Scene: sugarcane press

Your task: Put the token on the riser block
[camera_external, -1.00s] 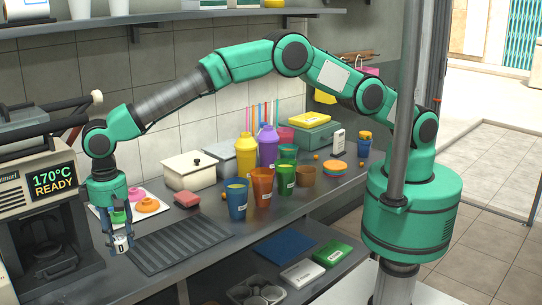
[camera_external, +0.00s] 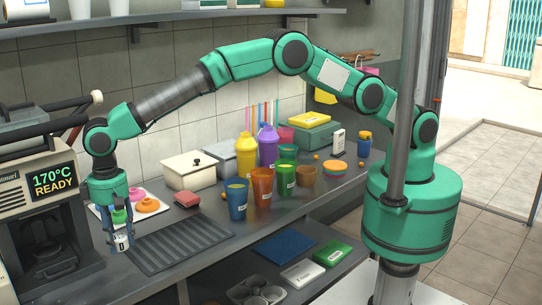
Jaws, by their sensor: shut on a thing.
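My gripper (camera_external: 120,242) points down at the left of the counter, in front of the coffee machine. Its blue-grey fingers are shut on a small white piece with a dark mark (camera_external: 122,243), which I take to be the token. The piece is close to the left end of the dark ribbed mat; I cannot tell whether it touches the surface. The fingers hide part of it. A small red block (camera_external: 187,199) lies on the counter behind the mat, right of my gripper. I cannot tell for certain whether it is the riser block.
The ribbed mat (camera_external: 180,243) lies right of my gripper. A white tray (camera_external: 158,209) with ring-shaped pieces is behind it. The coffee machine (camera_external: 45,220) stands close on the left. Several cups, including a blue one (camera_external: 237,200), stand to the right.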

